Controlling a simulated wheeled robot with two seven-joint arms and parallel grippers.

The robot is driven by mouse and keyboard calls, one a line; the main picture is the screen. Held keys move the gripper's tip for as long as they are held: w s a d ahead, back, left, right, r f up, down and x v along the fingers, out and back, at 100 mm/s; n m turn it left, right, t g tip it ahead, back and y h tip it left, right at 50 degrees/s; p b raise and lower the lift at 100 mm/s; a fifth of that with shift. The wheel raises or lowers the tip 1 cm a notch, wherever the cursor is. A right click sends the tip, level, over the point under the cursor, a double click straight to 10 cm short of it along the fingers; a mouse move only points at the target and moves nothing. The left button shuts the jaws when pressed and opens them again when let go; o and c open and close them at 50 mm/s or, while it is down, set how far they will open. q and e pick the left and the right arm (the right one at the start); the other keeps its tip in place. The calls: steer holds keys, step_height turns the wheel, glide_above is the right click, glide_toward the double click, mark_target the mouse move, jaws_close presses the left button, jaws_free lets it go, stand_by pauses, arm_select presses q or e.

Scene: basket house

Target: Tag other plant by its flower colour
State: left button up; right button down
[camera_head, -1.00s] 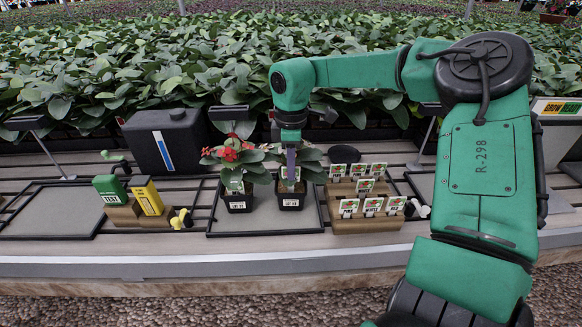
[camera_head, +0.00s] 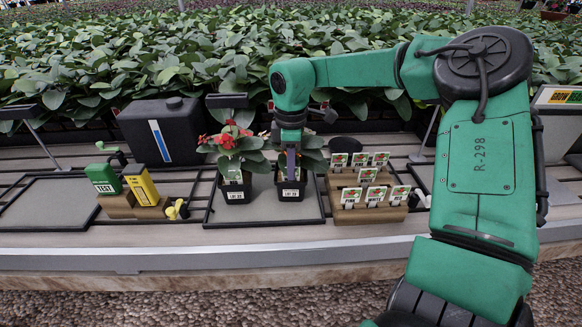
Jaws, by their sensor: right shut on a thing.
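Two potted plants stand side by side on a grey tray (camera_head: 262,213). The left plant (camera_head: 228,143) has red flowers, a dark pot and a pale tag in it. The other plant (camera_head: 314,161) stands to its right in a dark pot (camera_head: 291,193) labelled LOT 33. My right gripper (camera_head: 291,168) comes down over this plant, hiding its middle and most of its flowers. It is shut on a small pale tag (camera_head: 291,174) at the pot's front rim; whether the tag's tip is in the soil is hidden. A brown rack (camera_head: 366,214) holds several picture tags, with PINK and WHITE legible. My left gripper is out of view.
A brown block (camera_head: 117,206) with green TEST and yellow boxes stands left of the tray, beside a small yellow object (camera_head: 178,210). A black tank (camera_head: 160,130) stands behind. Dense foliage fills the back. An empty tray (camera_head: 50,206) lies far left.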

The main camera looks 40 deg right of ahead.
steer(key=c, duration=0.9)
jaws_free()
steer(key=shift+c, duration=0.2)
steer(key=shift+r, duration=0.1)
step_height(320, 180, up, 14)
steer(key=p, duration=0.1)
steer(key=shift+r, duration=0.2)
